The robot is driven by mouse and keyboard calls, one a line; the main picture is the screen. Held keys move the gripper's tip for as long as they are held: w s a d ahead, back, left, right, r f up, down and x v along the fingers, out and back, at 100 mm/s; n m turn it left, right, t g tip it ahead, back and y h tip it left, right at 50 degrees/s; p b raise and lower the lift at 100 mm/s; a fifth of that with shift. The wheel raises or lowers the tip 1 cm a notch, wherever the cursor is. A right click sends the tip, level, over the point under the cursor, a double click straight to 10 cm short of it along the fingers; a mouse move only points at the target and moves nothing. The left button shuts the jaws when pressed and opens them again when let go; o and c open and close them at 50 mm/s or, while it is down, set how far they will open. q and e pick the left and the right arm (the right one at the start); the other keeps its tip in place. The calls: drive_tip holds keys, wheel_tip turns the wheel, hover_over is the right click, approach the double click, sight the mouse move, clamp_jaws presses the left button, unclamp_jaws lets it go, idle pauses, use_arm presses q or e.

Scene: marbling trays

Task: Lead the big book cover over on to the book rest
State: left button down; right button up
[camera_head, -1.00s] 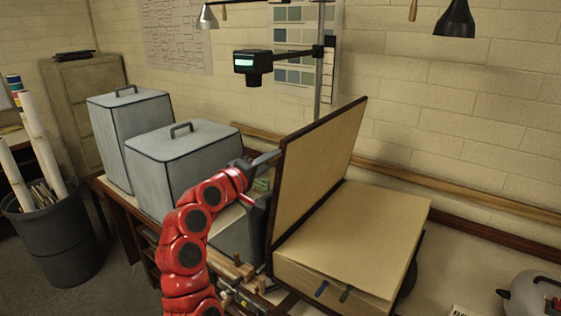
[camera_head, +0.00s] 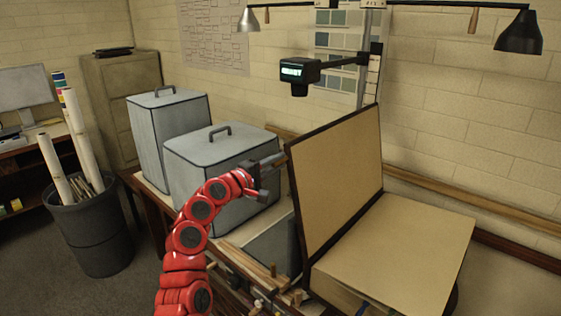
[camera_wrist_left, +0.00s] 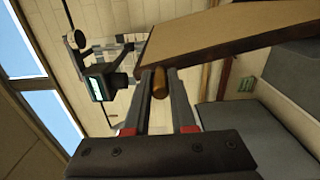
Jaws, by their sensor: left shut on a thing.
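The big book (camera_head: 400,245) lies open at the right, its tan page block flat. Its big cover (camera_head: 340,180), tan inside with a dark border, stands steeply up and leans a little left. My left gripper (camera_head: 276,175) is at the cover's outer left side, near its upper near corner. In the left wrist view the cover (camera_wrist_left: 225,32) crosses at the fingertips (camera_wrist_left: 160,74). A dark grey block, seemingly the book rest (camera_head: 274,248), sits low, left of the book. My right gripper is not in view.
Two grey lidded boxes (camera_head: 222,165) (camera_head: 168,125) stand on the bench left of the cover. A camera-like device (camera_head: 290,75) on a post and a black lamp (camera_head: 518,35) hang above. A bin of rolls (camera_head: 90,230) stands on the floor at left.

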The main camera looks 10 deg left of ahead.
use_arm(q)
drive_tip(key=shift+w+a, duration=0.2)
drive_tip(key=shift+a, duration=0.05)
idle(0.3)
drive_tip(key=c, duration=0.8)
unclamp_jaws()
drive_tip(key=shift+d, duration=0.1)
drive_tip(key=shift+o, duration=0.2)
drive_tip(key=shift+f, duration=0.1)
drive_tip(key=b+v, duration=0.5)
drive_tip(key=v, duration=1.2)
drive_tip(key=shift+b, duration=0.35)
drive_tip(key=shift+s, duration=0.15)
